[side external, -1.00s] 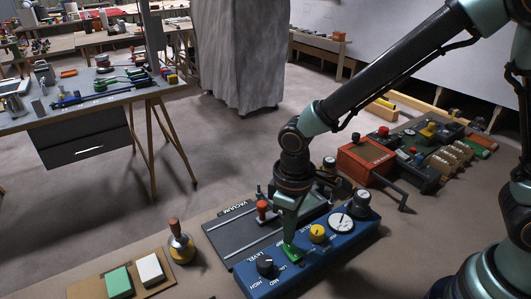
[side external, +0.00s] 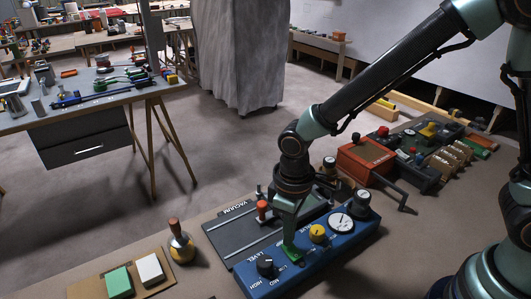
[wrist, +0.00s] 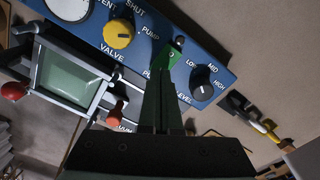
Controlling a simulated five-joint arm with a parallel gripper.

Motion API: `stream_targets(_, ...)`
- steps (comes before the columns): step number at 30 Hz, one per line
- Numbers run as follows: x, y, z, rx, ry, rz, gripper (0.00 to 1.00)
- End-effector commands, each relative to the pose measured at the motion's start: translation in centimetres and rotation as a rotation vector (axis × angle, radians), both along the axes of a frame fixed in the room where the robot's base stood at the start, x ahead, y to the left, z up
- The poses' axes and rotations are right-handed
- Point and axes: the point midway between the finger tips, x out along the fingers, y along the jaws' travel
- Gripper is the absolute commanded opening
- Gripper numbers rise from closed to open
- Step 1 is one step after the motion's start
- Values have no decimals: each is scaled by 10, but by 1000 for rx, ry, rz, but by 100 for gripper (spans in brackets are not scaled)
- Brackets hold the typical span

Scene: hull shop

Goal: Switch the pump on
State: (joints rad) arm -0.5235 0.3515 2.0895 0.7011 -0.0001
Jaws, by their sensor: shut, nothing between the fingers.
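A blue control box (side external: 345,243) labelled LEVEL lies on the bench in the side view. It carries a black level knob (side external: 265,266), a yellow valve knob (side external: 317,233), a white dial gauge (side external: 340,223) and a green switch (side external: 291,251). My gripper (side external: 289,240) is shut and empty, pointing down with its tips at the green switch. In the wrist view the fingertips (wrist: 163,128) reach toward the green switch (wrist: 168,58), beside the words PU... and VALVE. The fingers hide part of the switch and its label, and I cannot tell its setting.
A dark vacuum tray (side external: 226,237) with a red-knobbed clamp lies behind the box. A round-based bottle-like tool (side external: 180,243) and a board with green and white blocks (side external: 118,282) stand to the left. An orange-red box (side external: 364,161) stands to the right.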

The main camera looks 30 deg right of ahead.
Motion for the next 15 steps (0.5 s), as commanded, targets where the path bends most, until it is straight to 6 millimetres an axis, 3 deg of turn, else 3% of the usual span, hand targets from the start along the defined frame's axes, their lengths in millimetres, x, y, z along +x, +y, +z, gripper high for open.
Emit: stream_targets(15,0,0,-7,-1,1,0,0)
